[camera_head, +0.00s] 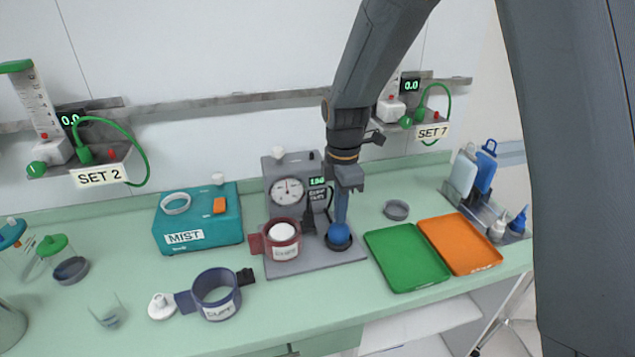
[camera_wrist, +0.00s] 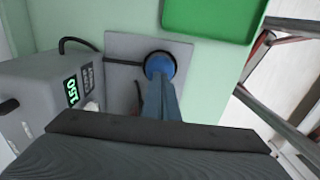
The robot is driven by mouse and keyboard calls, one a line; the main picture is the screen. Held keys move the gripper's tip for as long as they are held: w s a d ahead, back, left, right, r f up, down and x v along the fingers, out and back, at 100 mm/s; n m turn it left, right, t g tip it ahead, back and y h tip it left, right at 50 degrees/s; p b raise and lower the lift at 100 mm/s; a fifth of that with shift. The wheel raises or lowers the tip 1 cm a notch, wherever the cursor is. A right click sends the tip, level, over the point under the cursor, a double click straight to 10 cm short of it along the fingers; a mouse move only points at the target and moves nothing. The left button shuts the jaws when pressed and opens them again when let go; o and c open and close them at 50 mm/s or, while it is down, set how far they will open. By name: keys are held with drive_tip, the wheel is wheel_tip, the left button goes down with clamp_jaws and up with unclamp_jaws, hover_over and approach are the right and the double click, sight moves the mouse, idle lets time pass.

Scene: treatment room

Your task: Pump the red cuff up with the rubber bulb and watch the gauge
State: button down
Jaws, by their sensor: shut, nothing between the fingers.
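The red cuff (camera_head: 268,245) sits around a white-topped form on the grey base plate. The round gauge (camera_head: 287,191) is on the grey unit behind it; its needle points roughly upward. A green lit display (camera_head: 316,181) sits beside it and also shows in the wrist view (camera_wrist: 71,91); its digits are too small to read surely. The blue rubber bulb (camera_head: 339,239) stands in a dark ring on the plate's right; it also shows in the wrist view (camera_wrist: 159,64). My gripper (camera_head: 340,220) is shut and empty, pointing down with its tips at the bulb's top. I cannot tell whether they press it.
A blue cuff (camera_head: 216,295) lies at the front. A teal MIST box (camera_head: 197,235) stands left of the gauge unit. Green (camera_head: 406,258) and orange (camera_head: 459,245) trays lie to the right. A grey ring (camera_head: 396,210) lies behind them. Bottles stand at the far right.

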drive_tip(key=shift+f+b, duration=0.55)
drive_tip(key=shift+f, duration=0.65)
drive_tip(key=shift+r+p, duration=0.9)
drive_tip(key=shift+r, duration=0.35)
drive_tip(key=shift+r+p, duration=2.5)
drive_tip(key=shift+r, duration=1)
drive_tip(key=s+d+f+m+b, duration=0.3)
drive_tip(key=s+d+m+b, duration=0.2)
drive_tip(key=m, duration=0.5)
drive_tip(key=s+d+f+m+t+b, duration=0.1)
drive_tip(key=s+d+f+m+b, duration=0.3)
drive_tip(key=s+d+m, duration=0.6)
drive_tip(key=shift+f+m+b, duration=0.25)
drive_tip(key=shift+m+b, duration=0.1)
drive_tip(key=shift+m, duration=0.25)
